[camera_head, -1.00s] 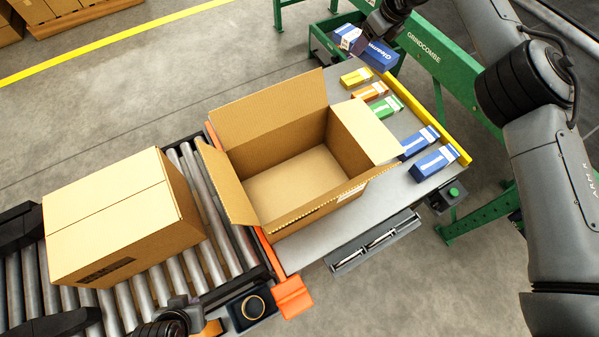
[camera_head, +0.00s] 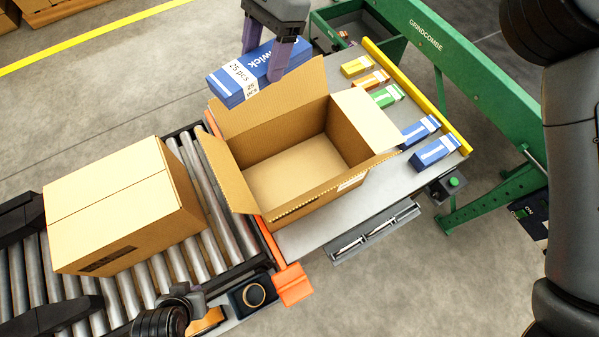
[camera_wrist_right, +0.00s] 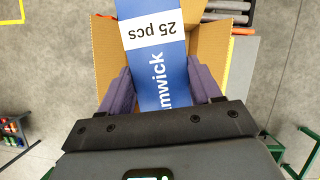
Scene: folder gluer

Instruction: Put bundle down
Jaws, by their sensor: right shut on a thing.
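A blue bundle (camera_head: 258,70) with a white "25 pcs" band is in my right gripper (camera_head: 280,62), at the far side of the open carton (camera_head: 290,178). The right gripper is shut on it, one finger on each side. In the right wrist view the bundle (camera_wrist_right: 152,60) lies between the purple fingers (camera_wrist_right: 160,92), with the carton (camera_wrist_right: 105,45) below and behind it. In the head view the carton's flaps stand open and its visible floor is bare. My left gripper (camera_head: 185,296) is at the lower edge by the roller conveyor, and its fingers are too unclear to judge.
A closed carton (camera_head: 122,205) sits on the roller conveyor (camera_head: 215,225) at left. Several small yellow, orange, green and blue packs (camera_head: 436,152) lie along the table's right side by a yellow rail (camera_head: 420,95). A green frame (camera_head: 430,45) stands behind.

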